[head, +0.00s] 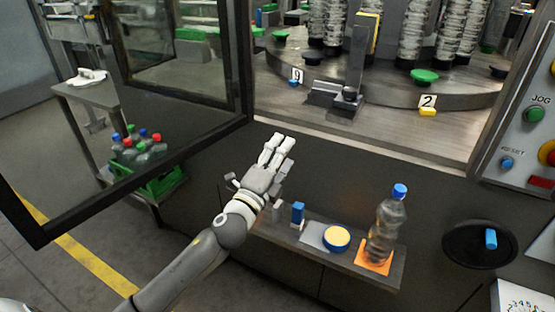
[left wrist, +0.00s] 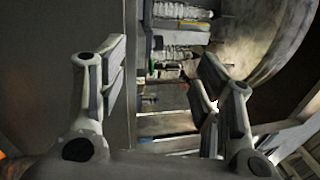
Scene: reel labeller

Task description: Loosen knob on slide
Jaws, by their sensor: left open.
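My right gripper is not in view.
A framed glass door (head: 245,60) stands open at the left. A control panel (head: 525,120) is right.

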